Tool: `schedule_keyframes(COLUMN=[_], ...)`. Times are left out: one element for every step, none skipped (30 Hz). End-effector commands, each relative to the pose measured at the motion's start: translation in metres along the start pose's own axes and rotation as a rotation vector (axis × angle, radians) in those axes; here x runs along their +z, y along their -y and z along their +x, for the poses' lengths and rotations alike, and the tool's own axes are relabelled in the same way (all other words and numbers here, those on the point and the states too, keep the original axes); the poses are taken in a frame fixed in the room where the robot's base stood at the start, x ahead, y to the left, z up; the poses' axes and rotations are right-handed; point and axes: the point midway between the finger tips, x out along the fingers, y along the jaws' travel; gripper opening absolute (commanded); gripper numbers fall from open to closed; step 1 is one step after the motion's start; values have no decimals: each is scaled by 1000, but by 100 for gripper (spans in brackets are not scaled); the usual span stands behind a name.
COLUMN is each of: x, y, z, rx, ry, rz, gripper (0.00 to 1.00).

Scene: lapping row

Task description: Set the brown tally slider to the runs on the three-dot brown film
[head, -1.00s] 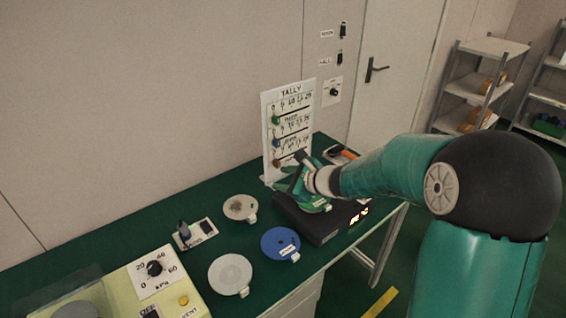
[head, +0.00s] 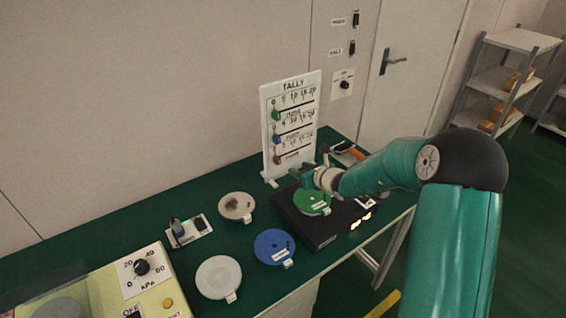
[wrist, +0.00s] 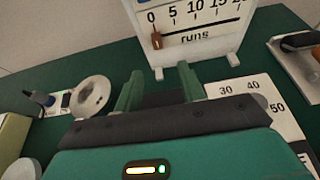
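The white tally board (head: 267,130) stands upright at the back of the green bench, with several scale rows. The brown tally slider (head: 278,160) is on the lowest row, near its left end. In the wrist view the brown slider (wrist: 157,40) hangs just below the 0 of the "runs" scale. My gripper (wrist: 160,88) is open and empty, its two fingers pointing toward the board, short of the slider and apart from it. My gripper (head: 311,175) also shows in the head view, right of the board's foot. I cannot make out a three-dot brown film.
A black box (head: 318,238) carries a green disc (head: 312,203) below my gripper. A blue disc (head: 274,247), a grey disc (head: 218,278) and a beige disc (head: 236,206) lie on the bench. A small switch unit (head: 190,232) stands left.

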Motion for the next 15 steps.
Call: schedule_keyframes(x=[0, 0, 0, 0, 0, 0, 0, 0, 0, 0, 0, 0, 0, 0, 0], y=[-3, -3, -3, -4, -4, -4, -4, -4, -4, -4, -4, -4, -3, -3, -2], z=[10, 16, 24, 30, 36, 45, 51, 57, 65, 71, 77, 84, 89, 94, 100], rx=[4, 4, 4, 5, 5, 5, 5, 5, 5, 5, 6, 6, 5, 4, 4], ry=[1, 0, 0, 0, 0, 0, -1, 1, 0, 0, 0, 1, 1, 0, 0], rz=[0, 0, 0, 0, 0, -1, 0, -1, 0, -1, -1, -2, -1, -1, -1], gripper=[40, 40, 40, 40, 40, 40, 40, 40, 40, 40, 40, 40, 40, 40, 40])
